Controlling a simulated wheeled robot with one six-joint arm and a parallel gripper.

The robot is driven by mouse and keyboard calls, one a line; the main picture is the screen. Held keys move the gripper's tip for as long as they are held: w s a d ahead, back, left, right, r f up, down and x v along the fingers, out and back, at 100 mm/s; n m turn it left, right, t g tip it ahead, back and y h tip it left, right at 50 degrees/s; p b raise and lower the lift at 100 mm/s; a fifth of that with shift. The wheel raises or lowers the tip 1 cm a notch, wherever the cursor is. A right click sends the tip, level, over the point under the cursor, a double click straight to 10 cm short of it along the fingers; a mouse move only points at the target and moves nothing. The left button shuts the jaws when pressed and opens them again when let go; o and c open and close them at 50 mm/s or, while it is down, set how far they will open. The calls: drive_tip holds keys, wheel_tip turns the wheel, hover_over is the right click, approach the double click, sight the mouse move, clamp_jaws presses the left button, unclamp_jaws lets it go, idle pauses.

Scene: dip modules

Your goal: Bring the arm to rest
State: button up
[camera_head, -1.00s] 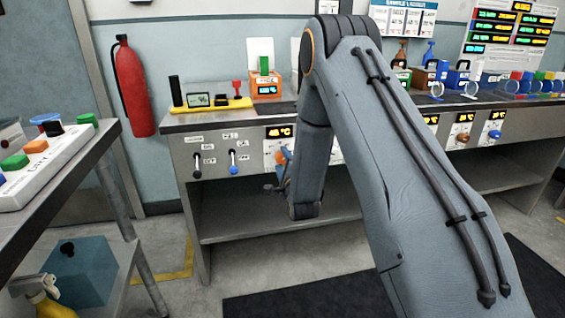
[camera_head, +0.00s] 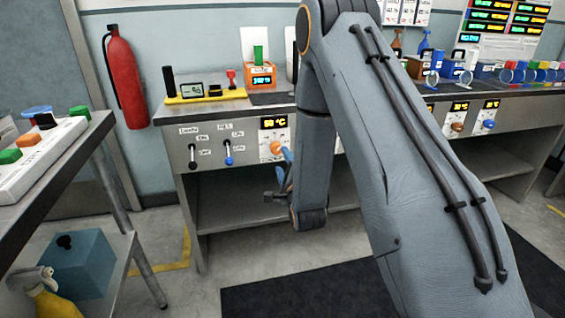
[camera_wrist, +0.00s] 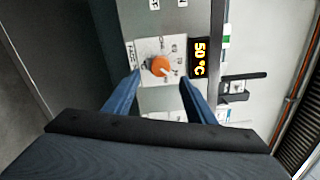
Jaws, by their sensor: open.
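My arm (camera_head: 400,180) stretches out in front of the steel counter and hides part of it. My gripper (camera_wrist: 160,77) is open, its two blue fingers spread on either side of the orange dial knob (camera_wrist: 161,66) in the wrist view. Nothing is held, and a gap shows between the knob and each finger. In the head view the orange knob (camera_head: 276,147) sits on a white panel under a display (camera_head: 273,123) reading 50 °C. The gripper is mostly hidden behind the forearm there; one blue finger shows beside the knob.
The steel counter (camera_head: 240,185) carries a yellow tray (camera_head: 205,97) and an orange box (camera_head: 261,76). Two levers hang left of the dial. A side table (camera_head: 85,150) stands at left, a red extinguisher (camera_head: 125,77) on the wall. Floor between table and counter is clear.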

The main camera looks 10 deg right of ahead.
drive_tip(key=s+a+r+n+g+y, duration=0.1)
drive_tip(key=s+a+r+n+g, duration=0.1)
drive_tip(key=s+a+n+g, duration=0.25)
drive_tip(key=s+a+r+n+g, duration=0.2)
drive_tip(key=s+n+g, duration=0.2)
drive_tip(key=s+n, duration=0.25)
drive_tip(key=s+r+n+g, duration=0.2)
drive_tip(key=s+n+g, duration=0.15)
drive_tip(key=s, duration=0.65)
drive_tip(key=s+r+n+g+p, duration=0.1)
drive_tip(key=s+r+n+g, duration=0.3)
drive_tip(key=s, duration=0.6)
drive_tip(key=s+r+n+g, duration=0.1)
drive_tip(key=s+n+g, duration=0.1)
drive_tip(key=s+n, duration=0.5)
drive_tip(key=s+d+r+m+h+p, duration=0.1)
drive_tip(key=d+r+m+p, duration=0.3)
drive_tip(key=p, duration=0.8)
drive_tip(key=shift+s+d+r+p, duration=0.35)
drive_tip(key=shift+s+d+r, duration=0.45)
drive_tip(key=shift+d, duration=0.35)
